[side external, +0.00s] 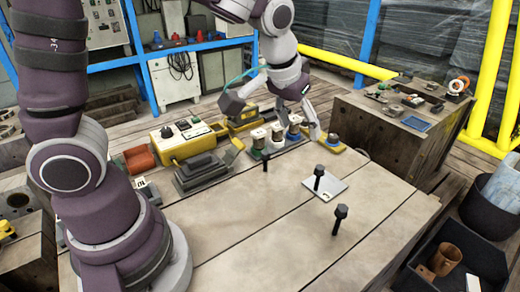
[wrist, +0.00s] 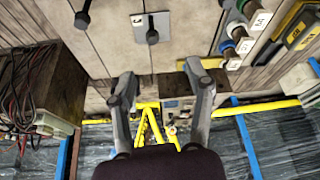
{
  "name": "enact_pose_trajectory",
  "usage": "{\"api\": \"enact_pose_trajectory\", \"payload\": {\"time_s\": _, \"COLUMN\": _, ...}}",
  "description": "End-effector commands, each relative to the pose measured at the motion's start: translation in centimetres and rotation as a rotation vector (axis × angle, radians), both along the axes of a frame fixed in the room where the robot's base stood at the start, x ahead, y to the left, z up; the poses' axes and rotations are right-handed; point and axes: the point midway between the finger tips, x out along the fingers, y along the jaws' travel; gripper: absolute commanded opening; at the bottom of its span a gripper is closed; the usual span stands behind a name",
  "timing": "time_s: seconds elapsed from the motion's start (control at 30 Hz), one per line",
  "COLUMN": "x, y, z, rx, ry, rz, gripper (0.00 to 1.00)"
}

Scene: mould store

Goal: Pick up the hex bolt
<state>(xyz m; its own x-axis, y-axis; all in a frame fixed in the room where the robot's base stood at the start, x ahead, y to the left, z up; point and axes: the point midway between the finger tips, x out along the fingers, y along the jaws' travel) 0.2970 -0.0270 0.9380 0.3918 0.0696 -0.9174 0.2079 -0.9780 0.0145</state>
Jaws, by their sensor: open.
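Three dark hex bolts stand head-up on the wooden table (side external: 210,240). One bolt (side external: 338,218) is nearest the front, one (side external: 318,178) is at a white card, and one (side external: 266,162) stands farther back left. The wrist view shows one bolt (wrist: 82,18) at upper left and another (wrist: 152,36) by the card (wrist: 139,22). My gripper (side external: 306,122) is open and empty, above the back edge of the table, behind the bolts. In the wrist view its fingers (wrist: 163,88) are spread wide with no bolt between them.
A yellow device (side external: 188,140) and several spools (side external: 276,133) line the table's back edge. A wooden crate (side external: 385,130) with small parts stands behind right. A dark bin (side external: 465,262) with a brown mug (side external: 446,259) is at lower right. The table's front half is mostly clear.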

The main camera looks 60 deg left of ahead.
Motion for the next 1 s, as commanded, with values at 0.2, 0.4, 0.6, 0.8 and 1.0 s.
{"api": "enact_pose_trajectory", "payload": {"time_s": 0.2, "x": 3.0, "y": -1.4, "z": -3.7, "rx": 0.01, "ry": 0.018, "rz": 0.051, "gripper": 0.52}}
{"api": "enact_pose_trajectory", "payload": {"time_s": 0.4, "x": 4.4, "y": -1.1, "z": -7.2, "rx": 0.011, "ry": 0.023, "rz": 0.054, "gripper": 0.52}}
{"api": "enact_pose_trajectory", "payload": {"time_s": 0.6, "x": 5.6, "y": -0.7, "z": -9.7, "rx": 0.011, "ry": 0.023, "rz": 0.055, "gripper": 0.52}}
{"api": "enact_pose_trajectory", "payload": {"time_s": 0.8, "x": 7.1, "y": -0.4, "z": -12.6, "rx": 0.011, "ry": 0.021, "rz": 0.053, "gripper": 0.52}}
{"api": "enact_pose_trajectory", "payload": {"time_s": 1.0, "x": 7.3, "y": -0.3, "z": -13.1, "rx": 0.011, "ry": 0.018, "rz": 0.053, "gripper": 0.52}}
